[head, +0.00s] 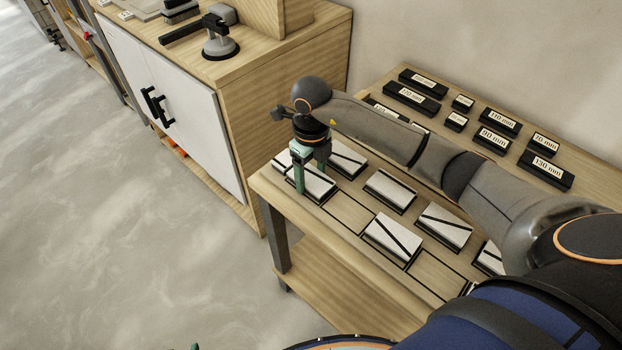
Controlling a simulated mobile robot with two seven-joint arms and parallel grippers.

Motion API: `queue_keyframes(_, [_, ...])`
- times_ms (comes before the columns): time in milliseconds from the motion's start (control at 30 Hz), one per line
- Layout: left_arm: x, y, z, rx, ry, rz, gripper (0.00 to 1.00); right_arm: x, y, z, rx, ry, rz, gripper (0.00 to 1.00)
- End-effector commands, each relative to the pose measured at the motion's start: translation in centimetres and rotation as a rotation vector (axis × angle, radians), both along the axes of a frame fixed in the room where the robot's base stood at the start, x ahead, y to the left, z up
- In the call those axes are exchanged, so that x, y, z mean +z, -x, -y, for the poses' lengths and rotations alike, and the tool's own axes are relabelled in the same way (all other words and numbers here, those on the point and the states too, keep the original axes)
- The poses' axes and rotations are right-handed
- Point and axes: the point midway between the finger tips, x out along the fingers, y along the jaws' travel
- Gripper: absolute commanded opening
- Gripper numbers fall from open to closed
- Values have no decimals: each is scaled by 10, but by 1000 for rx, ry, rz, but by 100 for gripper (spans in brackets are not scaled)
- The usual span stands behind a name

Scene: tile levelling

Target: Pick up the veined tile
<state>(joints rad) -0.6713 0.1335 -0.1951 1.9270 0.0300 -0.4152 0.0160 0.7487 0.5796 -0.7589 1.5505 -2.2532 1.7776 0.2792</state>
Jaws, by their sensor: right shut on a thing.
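My right gripper (311,176) points down at the far left end of the tile table. Its green fingers are shut on a white tile with a dark diagonal line (314,186), one finger on the near side and one on the far side. Whether this tile is lifted off the table is hard to tell. Other white tiles with dark lines lie nearby: one behind the gripper (346,157), one at the front middle (393,236) and one further right (446,227). A plainer white tile (390,188) lies between them. A small green tip (195,347), probably my left gripper, shows at the bottom edge.
The wooden table (350,212) has dark outlined empty slots among the tiles. Black blocks with millimetre labels (411,97) stand along its back, partly behind my right arm. A wooden cabinet (290,110) with a suction lifter (220,40) on top stands at the left.

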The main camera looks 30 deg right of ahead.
Motion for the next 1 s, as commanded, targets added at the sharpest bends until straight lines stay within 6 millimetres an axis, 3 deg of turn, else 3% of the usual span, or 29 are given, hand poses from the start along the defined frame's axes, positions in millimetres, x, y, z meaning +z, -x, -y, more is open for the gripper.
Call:
queue_keyframes(33, [0,0,0,-1,1,0,50,0,0,0,0,0,0,35])
queue_keyframes(267, [1,0,1,-1,1,1,50,0,0,0,0,1,0,9])
queue_keyframes(667, [0,0,1,-1,2,1,50,9,-1,0,0,1,4,9])
queue_keyframes(833, [-2,0,1,-1,2,1,50,31,-1,1,0,2,6,9])
queue_keyframes(1000, [1,0,1,-1,2,1,50,57,18,-9,4,1,6,9])
